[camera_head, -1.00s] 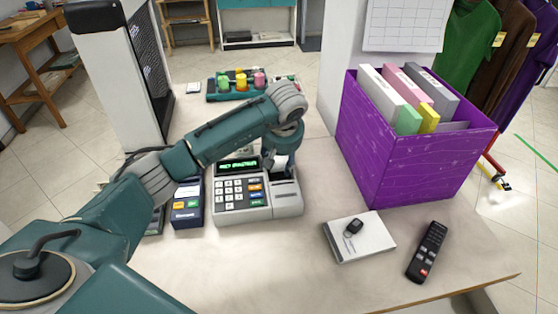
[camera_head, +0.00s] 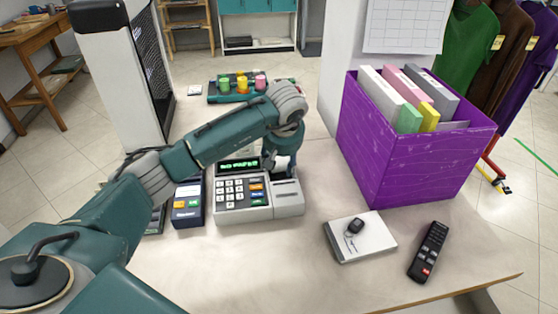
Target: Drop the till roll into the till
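The till (camera_head: 236,214) stands on the counter in the middle, with a keypad and a lit green display that reads something like "NO PAPER". My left arm reaches across from the left. My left gripper (camera_head: 280,168) points down at the till's back right part, just above or touching it. A small white piece, likely the till roll (camera_head: 284,164), shows at its fingertips. The fingers are too small and covered to show whether they are shut on it. The till's paper opening is hidden behind the gripper. My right gripper is out of view.
A card terminal (camera_head: 188,204) stands close left of the till. A purple box of folders (camera_head: 408,170) stands at right. A white box with a key (camera_head: 357,240) and a black remote (camera_head: 428,252) lie at front right. A tray of thread spools (camera_head: 225,97) sits behind.

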